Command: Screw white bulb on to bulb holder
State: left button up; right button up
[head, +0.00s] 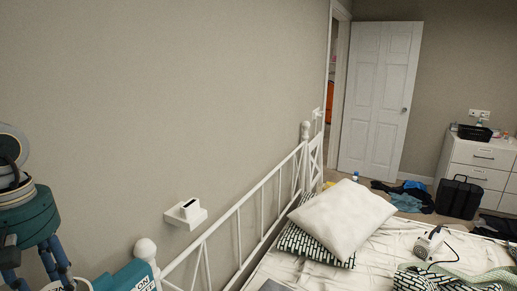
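I cannot make out a white bulb or a clear bulb holder in the head view. A small white wall fixture (187,212) with a dark slot sits on the wall above the white bed rail. I cannot tell whether it is a bulb holder. A white and dark device (428,243) lies on the bed at the right, too small to identify. Parts of my own body in teal, grey and blue show at the left edge and lower left. No gripper fingertips show there, and my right gripper is not in the picture.
A white metal bed frame (240,240) runs along the wall. A white pillow (345,215) lies on the bed. Clothes (405,195) and a black case (458,197) lie on the floor between the white door (378,95) and the white dresser (482,160).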

pick_arm(q)
jog(key=shift+s+f, duration=0.15)
jog(key=shift+f, duration=0.05)
dwell(0.3)
